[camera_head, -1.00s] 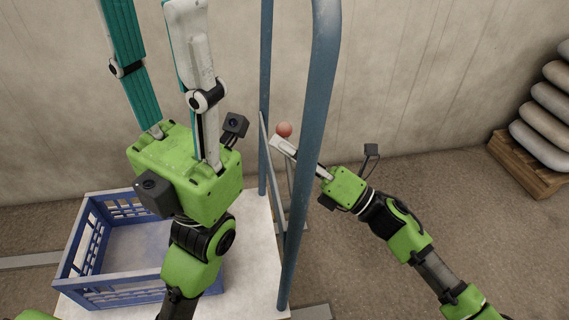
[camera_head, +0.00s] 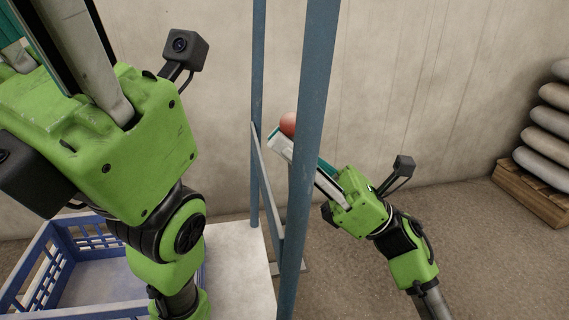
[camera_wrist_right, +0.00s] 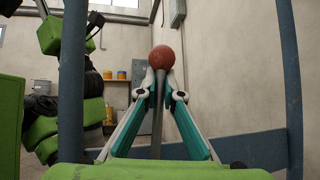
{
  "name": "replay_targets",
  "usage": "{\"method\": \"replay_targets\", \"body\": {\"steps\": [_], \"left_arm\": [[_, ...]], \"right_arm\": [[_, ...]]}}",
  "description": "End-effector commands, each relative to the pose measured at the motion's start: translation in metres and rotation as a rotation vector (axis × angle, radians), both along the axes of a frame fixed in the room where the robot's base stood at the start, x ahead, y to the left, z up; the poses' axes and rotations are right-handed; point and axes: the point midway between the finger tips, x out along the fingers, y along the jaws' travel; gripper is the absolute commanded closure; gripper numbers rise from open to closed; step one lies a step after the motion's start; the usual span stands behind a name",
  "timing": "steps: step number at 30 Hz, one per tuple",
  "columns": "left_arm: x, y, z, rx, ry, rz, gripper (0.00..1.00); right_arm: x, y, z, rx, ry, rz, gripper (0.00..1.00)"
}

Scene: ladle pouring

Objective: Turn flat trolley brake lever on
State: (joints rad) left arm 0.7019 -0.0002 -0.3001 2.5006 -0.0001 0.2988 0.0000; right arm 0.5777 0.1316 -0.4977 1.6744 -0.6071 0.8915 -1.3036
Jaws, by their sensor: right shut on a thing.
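The brake lever is a grey rod with a red ball knob (camera_head: 288,123), beside the blue trolley frame (camera_head: 312,110). In the right wrist view the knob (camera_wrist_right: 162,58) stands above my fingertips and the rod runs down between them. My right gripper (camera_head: 282,143) is shut on the lever just below the knob; the fingers hide part of the rod. The white trolley platform (camera_head: 238,262) shows below. My left gripper (camera_head: 32,42) is at the upper left, fingers apart and empty; its fingertips are out of view.
A blue crate (camera_head: 28,268) stands on the platform, partly behind my left arm. Grey sacks (camera_head: 545,138) lie stacked on a wooden pallet (camera_head: 532,192) at the right. A plain wall (camera_head: 420,80) is behind.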

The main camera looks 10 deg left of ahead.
Motion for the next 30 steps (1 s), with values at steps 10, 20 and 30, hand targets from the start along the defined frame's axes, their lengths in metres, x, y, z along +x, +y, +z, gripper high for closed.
{"method": "replay_targets", "body": {"steps": [10, 20, 30], "left_arm": [[-0.0001, -0.0001, -0.0162, 0.000, 0.000, 0.000, 0.60], [-0.0003, -0.0002, -0.0161, 0.001, -0.001, 0.000, 0.60], [0.0000, -0.0004, -0.0167, 0.001, 0.000, 0.000, 0.60]], "right_arm": [[-0.0098, -0.0099, 0.0152, 0.059, -0.086, -0.004, 1.00], [-0.0105, -0.0103, 0.0163, 0.060, -0.091, -0.004, 1.00], [-0.0103, -0.0093, 0.0123, 0.054, -0.088, -0.002, 0.63]]}}
